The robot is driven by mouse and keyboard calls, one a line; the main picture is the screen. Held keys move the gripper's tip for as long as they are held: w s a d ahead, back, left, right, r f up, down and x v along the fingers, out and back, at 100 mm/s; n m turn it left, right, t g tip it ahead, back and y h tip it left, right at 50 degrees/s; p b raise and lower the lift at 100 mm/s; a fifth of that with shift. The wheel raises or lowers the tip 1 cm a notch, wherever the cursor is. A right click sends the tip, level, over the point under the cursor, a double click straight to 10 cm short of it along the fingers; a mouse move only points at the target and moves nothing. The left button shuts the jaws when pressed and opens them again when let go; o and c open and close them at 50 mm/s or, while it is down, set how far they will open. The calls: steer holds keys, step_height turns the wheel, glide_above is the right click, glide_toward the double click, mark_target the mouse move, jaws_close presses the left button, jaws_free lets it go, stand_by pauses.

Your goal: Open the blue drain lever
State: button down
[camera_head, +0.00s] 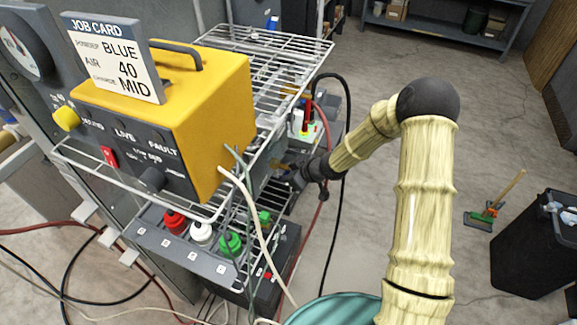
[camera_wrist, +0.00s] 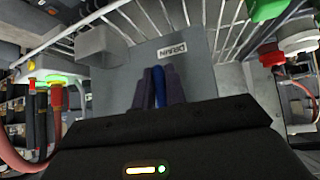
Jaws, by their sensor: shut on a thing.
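The blue drain lever (camera_wrist: 159,86) shows in the wrist view as a narrow blue strip between the two dark fingers of my gripper (camera_wrist: 160,92). My gripper is shut on it. A grey plate with a DRAIN label (camera_wrist: 172,52), seen upside down, lies just beyond the fingertips. How far the lever is turned cannot be told. In the head view my gripper (camera_head: 290,177) reaches under the wire shelf from the right, and the lever cannot be made out there.
A yellow control box (camera_head: 190,110) with a job card stands on the wire shelf (camera_head: 270,50). Red, white and green knobs (camera_head: 230,243) sit below. Hoses and cables hang close to my arm.

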steer(key=shift+a+p, duration=0.1)
steer(key=shift+p, duration=0.4)
steer(key=c, duration=1.5)
jaws_free()
steer(key=shift+o, duration=0.2)
steer(key=shift+s, duration=0.1)
steer(key=p+v, duration=0.4)
steer(key=v, duration=1.3)
steer(key=shift+w+d, duration=0.3)
steer(key=shift+r, duration=0.15)
